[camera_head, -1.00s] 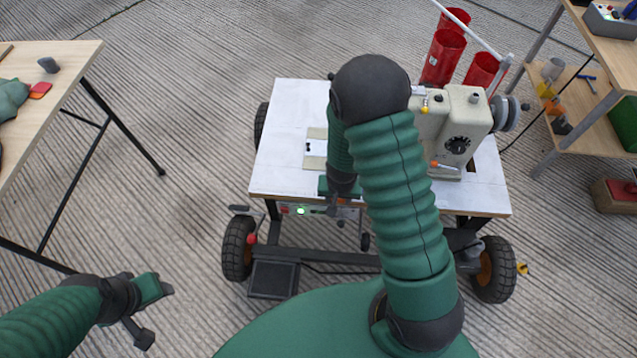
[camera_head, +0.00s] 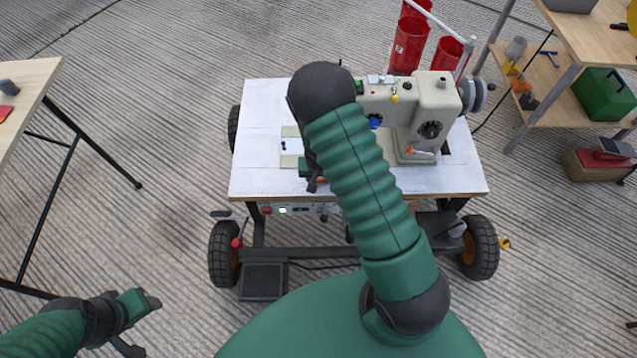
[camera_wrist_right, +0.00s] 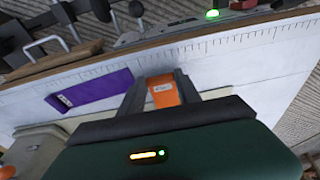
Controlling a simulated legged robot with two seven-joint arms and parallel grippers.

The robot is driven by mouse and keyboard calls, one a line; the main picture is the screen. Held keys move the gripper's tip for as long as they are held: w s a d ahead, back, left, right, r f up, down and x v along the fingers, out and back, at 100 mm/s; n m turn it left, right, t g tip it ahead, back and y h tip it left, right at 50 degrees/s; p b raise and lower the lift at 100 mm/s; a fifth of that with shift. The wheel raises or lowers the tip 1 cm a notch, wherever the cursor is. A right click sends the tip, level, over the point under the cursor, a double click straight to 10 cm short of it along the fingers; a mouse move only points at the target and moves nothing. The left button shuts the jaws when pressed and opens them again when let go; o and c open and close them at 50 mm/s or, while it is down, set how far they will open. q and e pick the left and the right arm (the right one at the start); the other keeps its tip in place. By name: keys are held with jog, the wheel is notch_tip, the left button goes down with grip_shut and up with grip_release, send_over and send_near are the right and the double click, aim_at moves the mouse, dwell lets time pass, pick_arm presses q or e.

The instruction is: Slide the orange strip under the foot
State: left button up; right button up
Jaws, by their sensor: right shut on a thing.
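The orange strip (camera_wrist_right: 163,92) is between the two fingers of my right gripper (camera_wrist_right: 165,84) in the right wrist view, close over the white table top. In the head view my right gripper (camera_head: 314,183) is near the table's front edge, partly hidden by my arm. The cream sewing machine (camera_head: 428,122) stands on the table; its foot is hidden behind my right arm in the head view and I cannot make it out in the wrist view. My left gripper (camera_head: 145,326) is open and empty at the lower left, away from the table.
A purple strip (camera_wrist_right: 92,92) lies on the white table top (camera_head: 258,110) beside the orange one. A wooden table (camera_head: 25,85) is at the left, shelves (camera_head: 560,95) at the right. The table's left part is mostly clear.

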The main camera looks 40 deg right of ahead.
jog(key=shift+w+d, duration=0.25)
jog(key=shift+w, duration=0.05)
jog(key=shift+s, duration=0.1)
dwell(0.3)
jog(key=o, duration=1.1)
jog(key=shift+c, duration=0.2)
jog(key=shift+r, duration=0.1)
notch_tip(320, 180, up, 16)
jog(key=s+a+p, duration=0.2)
jog(key=p, duration=0.5)
jog(key=shift+s+p, duration=0.3)
